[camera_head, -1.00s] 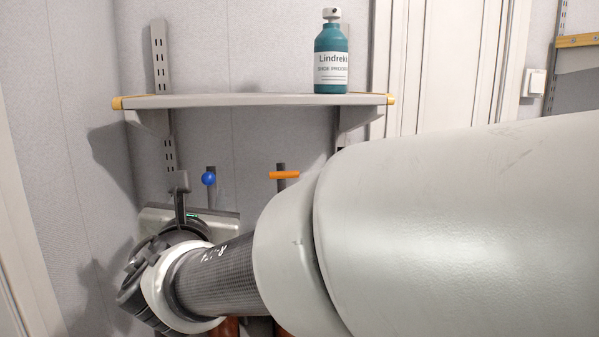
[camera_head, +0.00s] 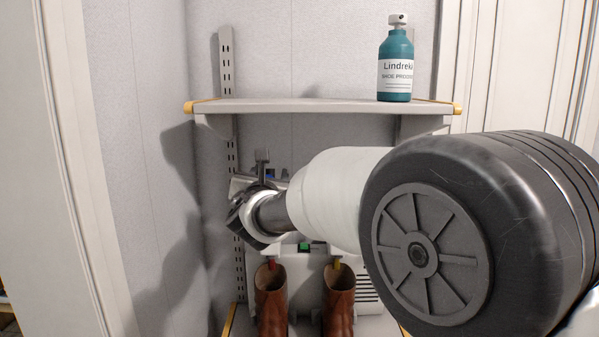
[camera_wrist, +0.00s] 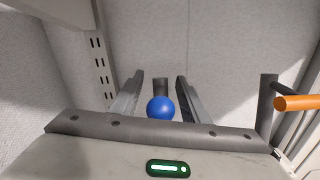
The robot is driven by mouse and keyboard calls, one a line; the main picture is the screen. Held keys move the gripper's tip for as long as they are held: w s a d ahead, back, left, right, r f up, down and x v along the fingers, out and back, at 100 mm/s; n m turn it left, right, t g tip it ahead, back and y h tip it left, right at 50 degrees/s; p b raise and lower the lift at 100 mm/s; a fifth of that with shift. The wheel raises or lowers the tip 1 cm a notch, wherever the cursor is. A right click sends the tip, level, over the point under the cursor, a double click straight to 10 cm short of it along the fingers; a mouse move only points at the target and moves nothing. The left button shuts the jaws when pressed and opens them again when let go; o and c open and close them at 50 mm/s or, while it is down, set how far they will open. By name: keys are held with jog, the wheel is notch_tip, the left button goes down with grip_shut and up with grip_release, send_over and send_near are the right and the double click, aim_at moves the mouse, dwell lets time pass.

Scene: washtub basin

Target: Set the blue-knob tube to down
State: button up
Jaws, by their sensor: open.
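The blue knob (camera_wrist: 161,109) is a round ball on a dark upright tube (camera_wrist: 160,86). In the wrist view it sits between the two fingers of my gripper (camera_wrist: 160,76). The fingers are apart, with a gap visible on each side of the knob. I cannot tell how deep the knob is between them. In the head view my gripper (camera_head: 262,160) is in front of the wall below the shelf, and only small bits of blue (camera_head: 270,173) show behind it. The lower part of the tube is hidden.
An orange crosswise handle (camera_wrist: 300,102) on another dark tube stands to the right. A shelf (camera_head: 320,106) with a teal bottle (camera_head: 396,65) is above. Two brown boots (camera_head: 271,300) hang below a white unit with a green switch (camera_head: 304,247). A wall is close on the left.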

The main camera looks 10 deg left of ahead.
jog(key=shift+w, duration=0.4)
grip_shut()
jog(key=f+b, duration=0.3)
jog(key=s+f+b, duration=0.1)
jog(key=f+b, duration=0.2)
jog(key=s+f+b, duration=0.1)
jog(key=f+b, duration=0.1)
jog(key=b, duration=0.2)
jog(key=shift+s+d+f, duration=0.25)
jog(key=shift+f, duration=0.15)
jog(key=shift+r, duration=0.1)
grip_release()
jog(key=shift+s, duration=0.1)
